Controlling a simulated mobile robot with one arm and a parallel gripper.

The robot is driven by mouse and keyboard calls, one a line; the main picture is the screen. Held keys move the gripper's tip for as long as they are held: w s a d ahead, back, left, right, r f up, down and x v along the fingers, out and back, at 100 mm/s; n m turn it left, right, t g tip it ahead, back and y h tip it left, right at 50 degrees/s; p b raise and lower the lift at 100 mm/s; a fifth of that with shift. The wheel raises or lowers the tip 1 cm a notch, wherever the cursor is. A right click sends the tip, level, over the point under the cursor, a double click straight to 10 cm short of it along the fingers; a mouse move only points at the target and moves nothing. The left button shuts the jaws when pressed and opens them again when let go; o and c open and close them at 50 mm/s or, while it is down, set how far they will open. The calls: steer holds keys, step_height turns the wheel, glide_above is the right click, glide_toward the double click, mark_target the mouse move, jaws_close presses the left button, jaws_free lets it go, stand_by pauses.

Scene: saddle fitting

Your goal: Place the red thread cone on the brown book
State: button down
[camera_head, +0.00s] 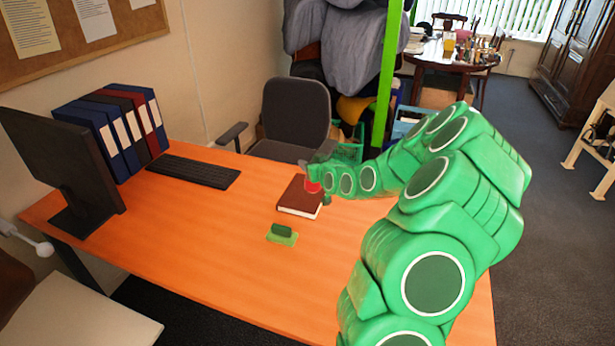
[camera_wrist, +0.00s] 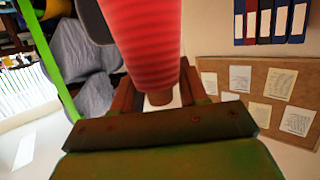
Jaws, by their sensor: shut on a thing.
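The red thread cone (camera_head: 312,185) is in my gripper (camera_head: 319,187), small and partly hidden by it in the head view. In the wrist view the ribbed red cone (camera_wrist: 150,42) fills the upper middle, its narrow brown end (camera_wrist: 159,98) between the two fingers of my gripper (camera_wrist: 158,90). My gripper is shut on the cone. The brown book (camera_head: 297,193) lies flat on the orange desk. In the head view the cone overlaps the book's right far part; I cannot tell whether it touches the cover. The book does not show in the wrist view.
A green object on a small green pad (camera_head: 282,238) lies in front of the book on the desk (camera_head: 190,235). A black keyboard (camera_head: 193,171), several binders (camera_head: 110,130) and a monitor (camera_head: 62,170) stand left. An office chair (camera_head: 295,115) is behind the desk.

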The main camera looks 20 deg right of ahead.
steer(key=w+d+f, duration=0.2)
steer(key=w+f, duration=0.4)
steer(key=shift+w+f, duration=0.25)
steer(key=shift+f, duration=0.05)
steer(key=shift+w+f, duration=0.1)
steer(key=shift+f, duration=1.6)
steer(key=c, duration=0.6)
jaws_free()
steer(key=shift+f, duration=0.1)
